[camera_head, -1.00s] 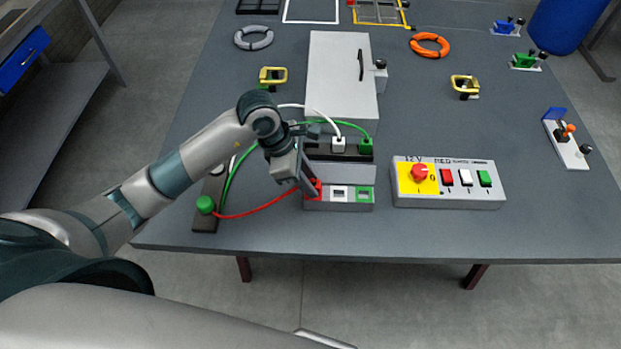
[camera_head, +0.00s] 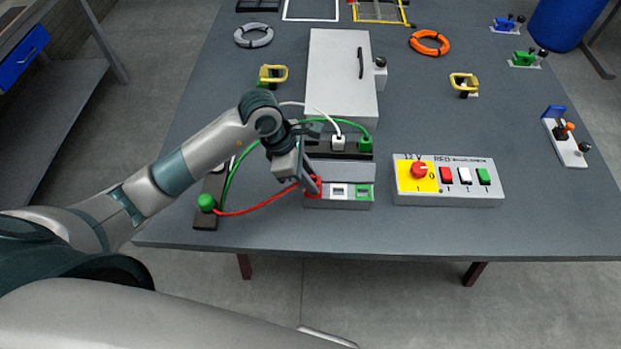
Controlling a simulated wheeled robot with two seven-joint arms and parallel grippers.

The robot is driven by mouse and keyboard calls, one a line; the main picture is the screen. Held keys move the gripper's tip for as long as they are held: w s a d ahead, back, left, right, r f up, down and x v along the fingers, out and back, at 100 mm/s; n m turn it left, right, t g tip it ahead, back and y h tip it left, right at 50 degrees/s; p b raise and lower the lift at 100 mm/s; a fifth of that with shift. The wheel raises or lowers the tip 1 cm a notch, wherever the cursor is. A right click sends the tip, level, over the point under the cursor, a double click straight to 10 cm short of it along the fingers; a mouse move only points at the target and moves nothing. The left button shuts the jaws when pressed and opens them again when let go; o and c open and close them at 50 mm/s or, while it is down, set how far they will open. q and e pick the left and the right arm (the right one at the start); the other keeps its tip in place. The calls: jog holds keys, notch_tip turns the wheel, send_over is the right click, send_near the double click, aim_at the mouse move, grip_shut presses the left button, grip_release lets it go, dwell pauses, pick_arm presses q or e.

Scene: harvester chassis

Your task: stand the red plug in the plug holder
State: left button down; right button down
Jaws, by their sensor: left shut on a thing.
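My left gripper (camera_head: 308,183) is shut on the red plug (camera_head: 318,184) at the red left end of the grey socket box (camera_head: 340,204). The fingers hide much of the plug, and I cannot tell whether it sits in the socket. A red cable (camera_head: 262,208) runs from there to the left. Behind the box is the dark plug holder (camera_head: 353,155), where a white plug (camera_head: 338,143) and a green plug (camera_head: 365,145) stand upright. The holder's left end is partly hidden by my gripper. My right gripper is not in view.
A dark strip (camera_head: 206,218) with a green knob-like piece lies at left. A switch panel (camera_head: 447,180) stands to the right. A large grey box (camera_head: 338,75) stands behind the holder. White and green cables arch near my wrist. The table's front right is clear.

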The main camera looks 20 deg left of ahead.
pick_arm(q)
jog(key=shift+r+p, duration=1.1)
jog(key=shift+r, duration=1.15)
